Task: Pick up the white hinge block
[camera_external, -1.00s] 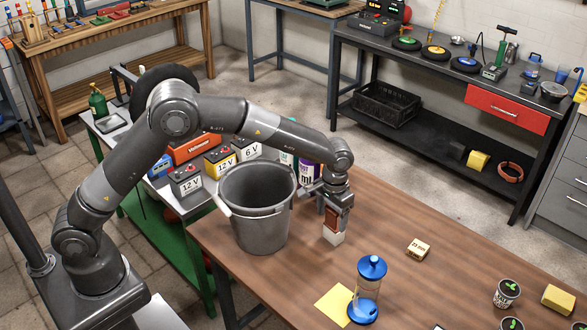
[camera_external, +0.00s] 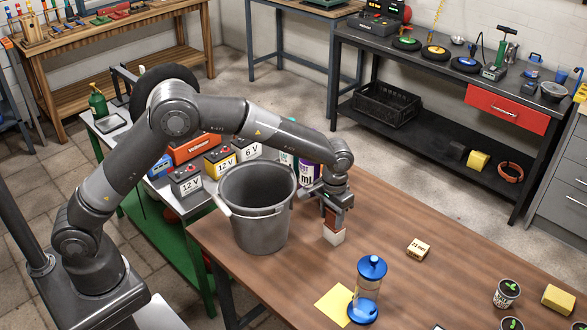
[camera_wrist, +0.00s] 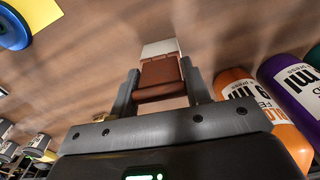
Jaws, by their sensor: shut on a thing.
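The white hinge block (camera_external: 334,237) is at the tip of my gripper, low over the brown table in the external view; I cannot tell whether it touches the tabletop. In the wrist view a white part (camera_wrist: 160,47) shows beyond a red-brown part (camera_wrist: 160,75) that sits between the two fingers. The two parts look joined, but the seam is too small to be sure. My gripper (camera_wrist: 158,88) is shut on this piece and points down, just right of the grey bucket. The finger contact faces are partly hidden.
The grey bucket (camera_external: 257,205) stands close to the left. A blue-capped clear canister (camera_external: 368,290) and a yellow sheet (camera_external: 333,303) are in front. A small labelled box (camera_external: 418,250) lies to the right. Orange (camera_wrist: 240,95) and purple (camera_wrist: 292,90) containers are near the gripper.

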